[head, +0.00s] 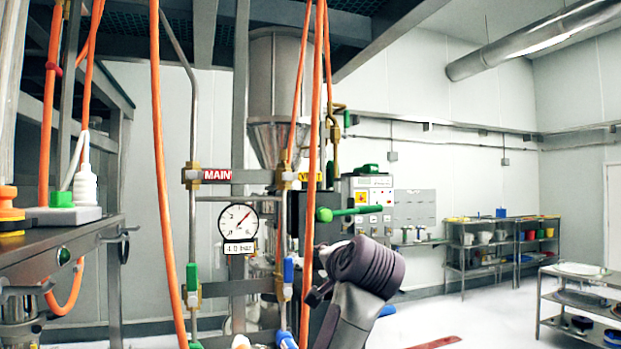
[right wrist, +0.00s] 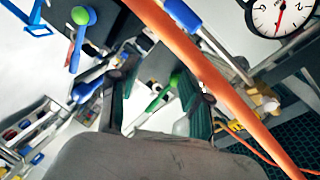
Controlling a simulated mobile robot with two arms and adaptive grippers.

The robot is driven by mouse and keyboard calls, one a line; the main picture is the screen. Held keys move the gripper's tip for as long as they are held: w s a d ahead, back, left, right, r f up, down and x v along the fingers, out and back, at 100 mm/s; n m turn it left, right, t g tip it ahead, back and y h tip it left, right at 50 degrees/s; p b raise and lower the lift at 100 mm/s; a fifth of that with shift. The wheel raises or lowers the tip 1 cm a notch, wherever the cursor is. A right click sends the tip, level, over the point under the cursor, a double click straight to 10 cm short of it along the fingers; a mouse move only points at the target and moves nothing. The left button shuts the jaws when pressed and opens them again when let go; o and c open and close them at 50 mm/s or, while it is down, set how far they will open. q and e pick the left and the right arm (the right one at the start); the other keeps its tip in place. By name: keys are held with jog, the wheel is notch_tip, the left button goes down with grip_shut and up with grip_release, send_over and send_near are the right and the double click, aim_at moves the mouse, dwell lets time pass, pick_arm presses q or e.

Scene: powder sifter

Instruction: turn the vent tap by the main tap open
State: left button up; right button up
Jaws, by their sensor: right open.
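A red MAIN label (head: 217,174) sits on the pipe frame in the head view. A tap with an upright green handle (head: 192,278) is on the pipe below it, and one with an upright blue handle (head: 289,272) is to its right. A green lever (head: 345,212) with a rounded end points sideways, right of the orange hoses. My left gripper is out of view.
A round gauge (head: 238,222) above a 4.0 bar plate stands between the pipes. Orange hoses (head: 160,150) hang in front; one crosses close before the right wrist camera (right wrist: 215,80). A steel bench (head: 70,245) is at left, shelves (head: 500,245) at right.

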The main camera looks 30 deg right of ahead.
aim_at(312, 177)
jog(key=s+r+m+t+y, duration=0.1)
jog(key=s+r+m, duration=0.1)
jog(key=r, duration=0.7)
jog(key=s+r+m+t, duration=0.1)
jog(key=s+r+t, duration=0.15)
jog(key=r, duration=0.65)
jog(key=shift+g, duration=0.35)
jog(key=p+x, duration=0.2)
jog(key=x, duration=0.2)
jog(key=p+x, duration=0.3)
jog(key=x, duration=0.1)
jog(key=p+x, duration=0.2)
jog(key=x, duration=0.2)
jog(key=shift+w+a+f+p, duration=0.15)
jog(key=shift+w+a+p, duration=0.05)
jog(key=shift+w+p, duration=0.2)
jog(key=shift+w+d+f, duration=0.1)
jog(key=shift+w+f, duration=0.05)
jog(key=shift+w, duration=0.3)
grip_shut()
